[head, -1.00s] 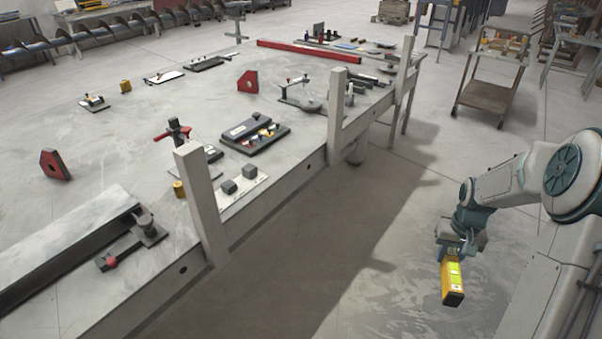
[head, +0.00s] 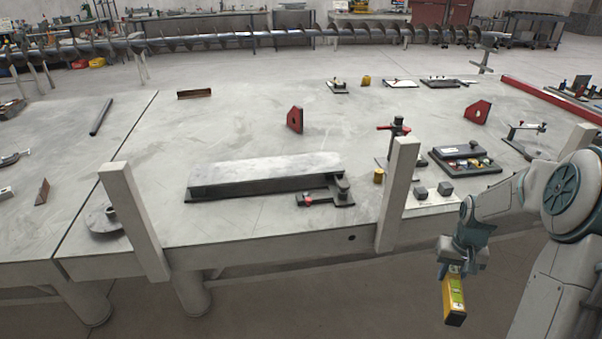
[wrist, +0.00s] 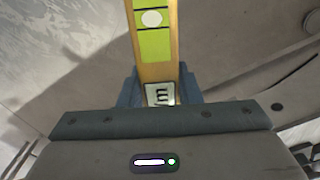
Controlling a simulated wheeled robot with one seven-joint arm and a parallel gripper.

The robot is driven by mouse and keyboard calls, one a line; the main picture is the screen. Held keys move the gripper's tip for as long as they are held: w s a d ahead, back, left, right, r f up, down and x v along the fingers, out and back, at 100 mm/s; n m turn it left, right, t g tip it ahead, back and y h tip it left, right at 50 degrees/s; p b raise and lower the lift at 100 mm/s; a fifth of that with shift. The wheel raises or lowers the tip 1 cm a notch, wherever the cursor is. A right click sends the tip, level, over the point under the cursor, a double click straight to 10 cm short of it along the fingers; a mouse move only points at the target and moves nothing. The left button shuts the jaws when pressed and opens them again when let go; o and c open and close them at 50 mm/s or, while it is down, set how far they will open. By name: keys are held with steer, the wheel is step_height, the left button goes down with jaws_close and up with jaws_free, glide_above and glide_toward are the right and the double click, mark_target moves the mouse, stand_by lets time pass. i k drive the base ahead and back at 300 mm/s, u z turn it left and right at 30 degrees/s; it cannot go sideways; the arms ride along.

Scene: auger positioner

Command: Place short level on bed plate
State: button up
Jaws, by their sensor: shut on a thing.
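The short level (head: 453,300) is a yellow bar with a green vial window and a dark end. My gripper (head: 452,266) is shut on it at the lower right of the head view, and the level hangs downward in front of the table edge. In the wrist view the level (wrist: 154,40) stands out from between the fingers, with its green vial panel showing. The bed plate may be the long, low grey plate (head: 265,170) lying on the big table, with a dark front side. The level is apart from it, to its right and nearer to me.
The big grey table (head: 250,235) has upright posts (head: 398,195) and (head: 135,220) along its near edge. A clamp (head: 325,197) sits at the plate's front right. Red magnet blocks (head: 295,119), a black case (head: 465,158) and small grey blocks (head: 420,192) stand around it.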

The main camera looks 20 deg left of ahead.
mark_target(266, 167)
steer(key=u, duration=1.35)
